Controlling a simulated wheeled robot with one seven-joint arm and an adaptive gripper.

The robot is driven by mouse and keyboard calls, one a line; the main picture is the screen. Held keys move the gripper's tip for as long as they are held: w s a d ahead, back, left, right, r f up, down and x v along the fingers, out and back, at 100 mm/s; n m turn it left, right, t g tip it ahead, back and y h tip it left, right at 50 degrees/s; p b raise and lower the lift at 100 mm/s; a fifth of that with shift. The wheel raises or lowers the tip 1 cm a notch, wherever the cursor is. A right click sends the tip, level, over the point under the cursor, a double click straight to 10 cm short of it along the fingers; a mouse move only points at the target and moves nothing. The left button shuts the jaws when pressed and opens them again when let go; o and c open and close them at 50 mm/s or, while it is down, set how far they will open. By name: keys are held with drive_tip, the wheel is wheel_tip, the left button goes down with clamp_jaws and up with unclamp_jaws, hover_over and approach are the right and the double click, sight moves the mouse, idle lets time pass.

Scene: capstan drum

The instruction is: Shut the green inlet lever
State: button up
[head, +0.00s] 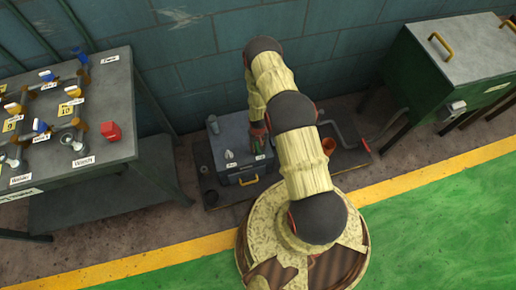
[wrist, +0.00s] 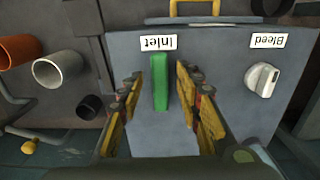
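The green inlet lever (wrist: 160,84) stands out from the grey box (wrist: 222,120) below an upside-down "Inlet" label (wrist: 158,43) in the wrist view. It lies lengthwise up and down in that view. My gripper (wrist: 158,78) is open, with one finger on each side of the lever and a visible gap on both sides. In the head view the gripper (head: 258,132) is over the top of the box (head: 232,133), and a bit of the green lever (head: 257,146) shows below it.
A white bleed knob (wrist: 262,80) sits right of the lever in the wrist view. A grey pipe (wrist: 58,70) and an orange pipe (wrist: 18,51) are at left. A bench with valves (head: 75,170) stands left, a green cabinet (head: 450,75) right.

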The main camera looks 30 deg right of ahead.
drive_tip(key=shift+f, duration=0.25)
drive_tip(key=shift+c, duration=0.5)
drive_tip(key=c, duration=0.8)
clamp_jaws()
